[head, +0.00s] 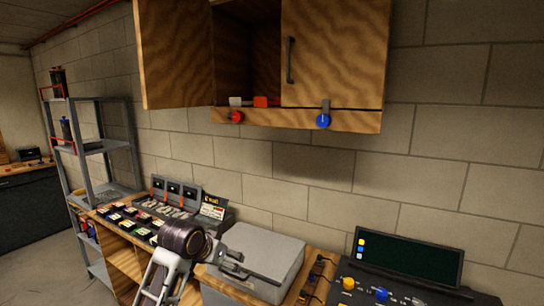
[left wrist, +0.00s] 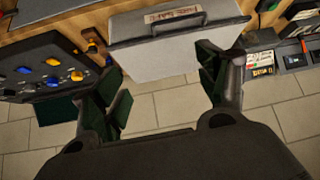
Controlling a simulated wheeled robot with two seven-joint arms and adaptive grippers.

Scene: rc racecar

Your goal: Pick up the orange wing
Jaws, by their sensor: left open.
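A small orange piece (head: 261,101), which looks like the orange wing, lies at the front of the bottom shelf in the open wall cabinet (head: 255,118). A white piece (head: 236,101) lies just left of it. My left gripper (head: 240,264) is well below the cabinet, in front of and over the grey case (head: 265,246) on the bench. In the left wrist view my left gripper (left wrist: 163,92) is open with nothing between its fingers, and the case (left wrist: 175,50) shows beyond them. The wing does not show in that view. My right gripper is in neither view.
The left cabinet door (head: 175,55) stands open; the right door (head: 333,55) is shut. A red knob (head: 236,117) and a blue knob (head: 323,120) are at the lower front edge. A control console (head: 405,270) stands at right, battery chargers (head: 175,195) at left.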

